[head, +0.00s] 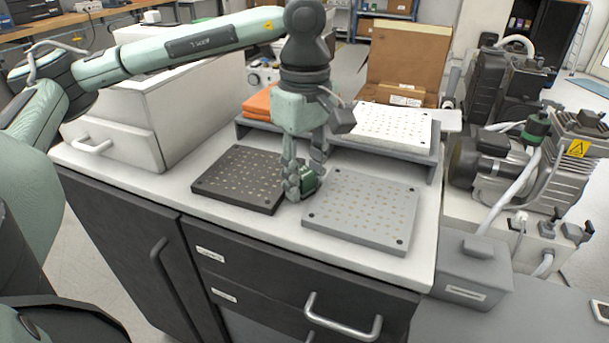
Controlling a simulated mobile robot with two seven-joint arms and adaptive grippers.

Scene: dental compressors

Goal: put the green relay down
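The green relay (308,183) is a small dark green block low over the cabinet top, in the gap between the dark pegboard plate (213,188) and the grey plate (390,235). My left gripper (300,185) points straight down with its fingers around the relay. The fingers hide part of it. I cannot tell whether the relay touches the worktop. My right gripper is not in view.
The worktop (270,227) is clear in front of the plates. Behind, a grey raised shelf (432,160) holds a white plate (388,130) and orange cloths (258,104). A white case (185,120) stands left. Compressor machinery (510,155) stands right.

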